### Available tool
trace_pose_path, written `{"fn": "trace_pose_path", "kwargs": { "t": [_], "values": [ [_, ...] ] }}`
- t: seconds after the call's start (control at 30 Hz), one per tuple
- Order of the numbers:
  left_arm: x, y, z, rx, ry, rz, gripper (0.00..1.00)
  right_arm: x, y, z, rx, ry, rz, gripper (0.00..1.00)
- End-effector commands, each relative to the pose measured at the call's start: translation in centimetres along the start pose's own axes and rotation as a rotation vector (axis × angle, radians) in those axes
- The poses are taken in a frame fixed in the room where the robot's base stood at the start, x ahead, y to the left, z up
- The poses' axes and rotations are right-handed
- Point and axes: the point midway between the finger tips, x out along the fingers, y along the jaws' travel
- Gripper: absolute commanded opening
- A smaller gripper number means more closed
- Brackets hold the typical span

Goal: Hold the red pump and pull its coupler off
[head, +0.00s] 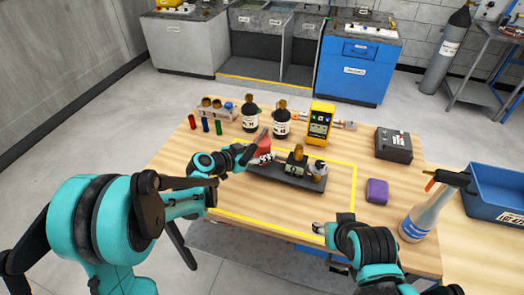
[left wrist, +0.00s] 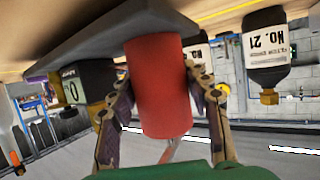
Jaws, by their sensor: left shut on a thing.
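The red pump (head: 264,146) stands at the left end of a dark base plate (head: 285,181). My left gripper (head: 258,151) is shut on it; in the left wrist view, which is upside down, its fingers lie on both sides of the red body (left wrist: 158,88). A black block with a brass top (head: 297,161) and a silver fitting (head: 318,171) stand farther right on the plate. I cannot tell which part is the coupler. My right gripper (head: 330,230) is low at the table's front edge, away from the pump; its fingers are too unclear to judge.
Two dark bottles (head: 282,120), a yellow meter (head: 320,124) and a rack (head: 214,109) stand behind the plate. A black box (head: 393,145), purple block (head: 377,191) and spray bottle (head: 419,216) are at right. The table between plate and right gripper is clear.

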Motion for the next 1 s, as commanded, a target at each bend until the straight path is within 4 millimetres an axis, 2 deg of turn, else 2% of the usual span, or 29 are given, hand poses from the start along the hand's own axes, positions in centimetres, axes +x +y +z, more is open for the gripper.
{"fn": "trace_pose_path", "kwargs": {
  "t": [1.0],
  "values": [
    [0.8, 0.0, 1.7, -0.002, 0.003, 0.0, 0.0, 1.1, 0.0, 0.8, 0.0, 0.0, 0.0, 0.47]
  ]
}}
